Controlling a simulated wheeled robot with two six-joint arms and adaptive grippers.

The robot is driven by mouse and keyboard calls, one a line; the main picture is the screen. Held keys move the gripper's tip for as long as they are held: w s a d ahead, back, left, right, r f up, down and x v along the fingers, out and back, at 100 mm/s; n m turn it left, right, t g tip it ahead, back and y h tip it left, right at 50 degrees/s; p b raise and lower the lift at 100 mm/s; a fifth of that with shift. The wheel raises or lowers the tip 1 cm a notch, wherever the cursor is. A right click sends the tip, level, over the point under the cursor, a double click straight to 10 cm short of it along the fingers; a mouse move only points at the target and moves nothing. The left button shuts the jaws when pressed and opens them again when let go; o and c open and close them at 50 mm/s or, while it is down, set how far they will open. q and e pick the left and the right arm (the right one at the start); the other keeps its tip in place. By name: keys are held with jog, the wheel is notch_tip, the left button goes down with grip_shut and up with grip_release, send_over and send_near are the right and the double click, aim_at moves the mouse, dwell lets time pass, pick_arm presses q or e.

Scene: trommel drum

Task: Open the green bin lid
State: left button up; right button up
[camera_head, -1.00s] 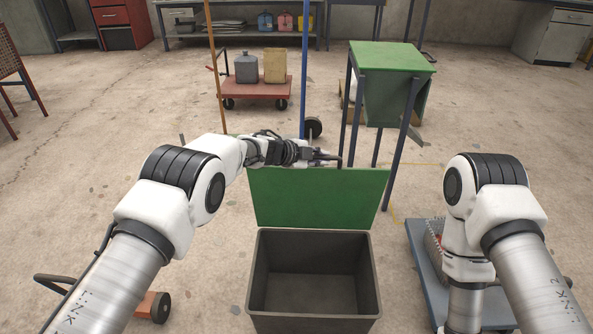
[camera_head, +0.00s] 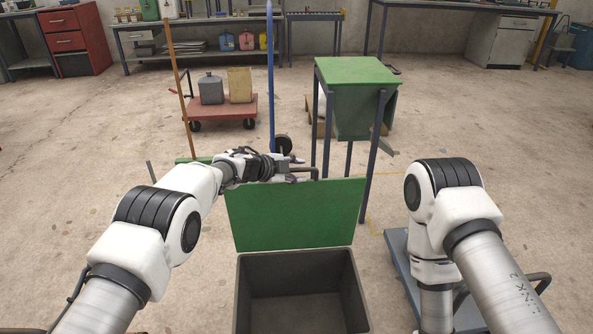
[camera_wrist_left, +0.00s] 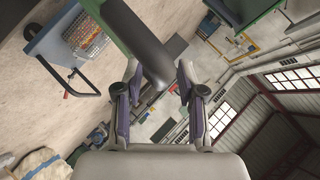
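The green bin lid (camera_head: 296,215) stands raised, roughly upright, at the far edge of the dark open bin (camera_head: 243,290). The bin's inside looks empty. A dark handle bar (camera_head: 315,172) shows at the lid's top edge. My left gripper (camera_head: 300,170) is beside that handle, above the lid. In the left wrist view, the thick dark bar (camera_wrist_left: 148,58) reaches between the spread fingers of my left gripper (camera_wrist_left: 157,78), with gaps visible on both sides. My right arm is at the right in the head view, but its gripper is out of view.
A green-topped stand (camera_head: 350,72) on dark legs is just behind the lid. A red cart (camera_head: 225,107) with two containers is farther back. A blue-grey cart (camera_head: 400,265) stands right of the bin, near my right arm. Floor on the far right is clear.

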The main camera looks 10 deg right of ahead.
pick_arm(q)
jog(key=shift+r, duration=0.1)
jog(key=v, duration=1.2)
